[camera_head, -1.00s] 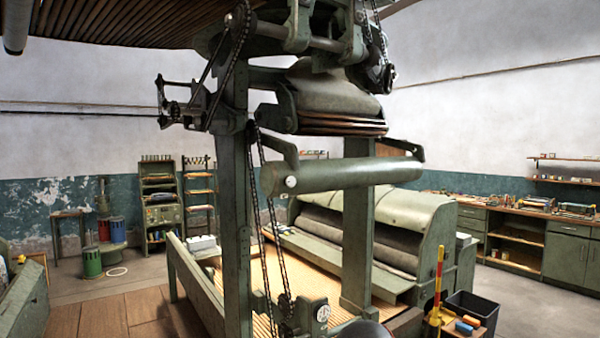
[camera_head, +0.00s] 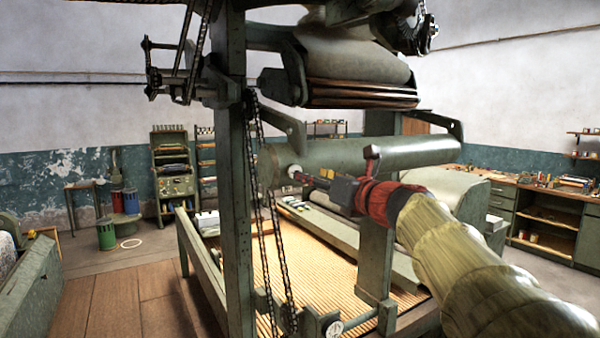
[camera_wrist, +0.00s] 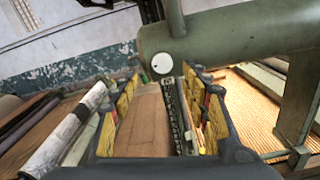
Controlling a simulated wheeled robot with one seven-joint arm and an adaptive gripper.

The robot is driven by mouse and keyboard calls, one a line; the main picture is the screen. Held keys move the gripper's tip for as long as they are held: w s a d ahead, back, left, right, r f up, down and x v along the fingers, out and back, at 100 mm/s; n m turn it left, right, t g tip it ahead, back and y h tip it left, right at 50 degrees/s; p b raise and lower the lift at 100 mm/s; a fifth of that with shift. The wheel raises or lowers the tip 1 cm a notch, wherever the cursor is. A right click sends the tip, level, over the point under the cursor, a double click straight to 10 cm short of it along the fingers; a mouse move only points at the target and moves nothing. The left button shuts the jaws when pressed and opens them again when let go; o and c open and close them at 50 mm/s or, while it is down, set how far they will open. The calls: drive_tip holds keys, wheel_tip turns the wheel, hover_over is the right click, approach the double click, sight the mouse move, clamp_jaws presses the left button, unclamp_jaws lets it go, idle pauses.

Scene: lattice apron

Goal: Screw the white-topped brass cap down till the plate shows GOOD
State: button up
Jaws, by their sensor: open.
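The white-topped cap (camera_head: 295,171) sits on the near left end of the long green roller (camera_head: 365,152). In the wrist view the cap's round white face (camera_wrist: 162,63) has a small dark mark near its middle, and the roller (camera_wrist: 235,38) runs off to the right. No brass side can be made out. My gripper (camera_head: 308,177) reaches in from the right, its tips close to the cap. In the wrist view my gripper (camera_wrist: 163,88) is open and empty, with the cap just beyond and between the fingertips. Contact cannot be told. I can make out no plate reading GOOD.
A green upright post (camera_head: 233,190) and hanging chains (camera_head: 262,215) stand left of the cap. A slatted wooden bed (camera_head: 310,285) lies below the roller. Open wooden floor (camera_head: 120,300) is at the left. A workbench (camera_head: 545,205) stands far right.

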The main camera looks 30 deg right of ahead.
drive_tip(key=w, duration=0.8)
drive_tip(key=shift+f, duration=0.2)
drive_tip(key=c, duration=0.3)
drive_tip(key=c, duration=0.8)
drive_tip(key=shift+c, duration=0.2)
